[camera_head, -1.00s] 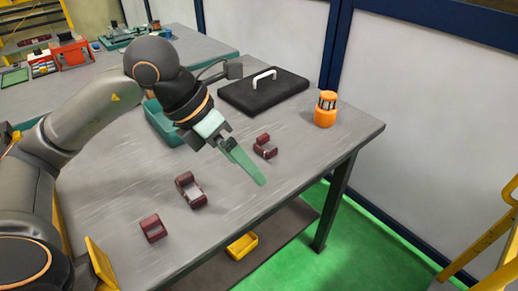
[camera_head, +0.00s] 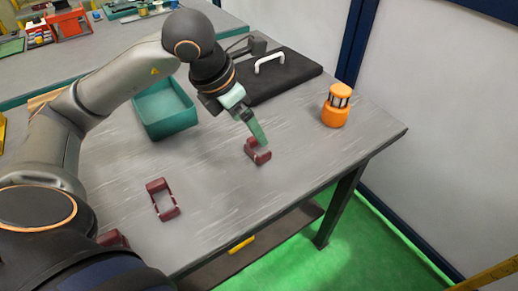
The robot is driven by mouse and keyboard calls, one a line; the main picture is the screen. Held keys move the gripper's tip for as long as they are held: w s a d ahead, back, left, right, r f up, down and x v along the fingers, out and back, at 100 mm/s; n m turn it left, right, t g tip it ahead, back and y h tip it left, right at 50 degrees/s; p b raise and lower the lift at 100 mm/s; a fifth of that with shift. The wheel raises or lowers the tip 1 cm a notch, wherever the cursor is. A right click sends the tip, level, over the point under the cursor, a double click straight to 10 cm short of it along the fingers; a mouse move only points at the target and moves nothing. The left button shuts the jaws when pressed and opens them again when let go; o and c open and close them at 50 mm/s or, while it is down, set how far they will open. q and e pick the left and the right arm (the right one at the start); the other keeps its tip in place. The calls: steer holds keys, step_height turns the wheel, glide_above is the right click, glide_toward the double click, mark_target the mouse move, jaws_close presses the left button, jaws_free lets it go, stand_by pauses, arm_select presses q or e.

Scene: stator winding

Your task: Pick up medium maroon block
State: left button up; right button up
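Three maroon blocks are in the head view. One maroon block (camera_head: 258,153) is on the right part of the grey table. A larger-looking, frame-like maroon block (camera_head: 162,199) lies nearer, to the left. The third maroon block (camera_head: 112,239) is at the near edge, mostly hidden by my arm. My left gripper (camera_head: 259,137) has green fingers pointing down at the right-hand block, overlapping its upper part in the picture. The fingers line up one behind the other, so their gap and any contact are hidden. My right gripper is not in view.
A teal bin (camera_head: 165,112) stands left of the gripper. A black case with a white handle (camera_head: 275,78) lies at the back. An orange lantern-like object (camera_head: 336,106) stands at the right. The table (camera_head: 225,205) is clear between the blocks.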

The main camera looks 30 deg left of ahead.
mark_target(258, 146)
arm_select(q)
steer(key=x, duration=0.7)
steer(key=shift+f, duration=0.1)
jaws_close()
stand_by(0.7)
steer(key=shift+w, duration=0.1)
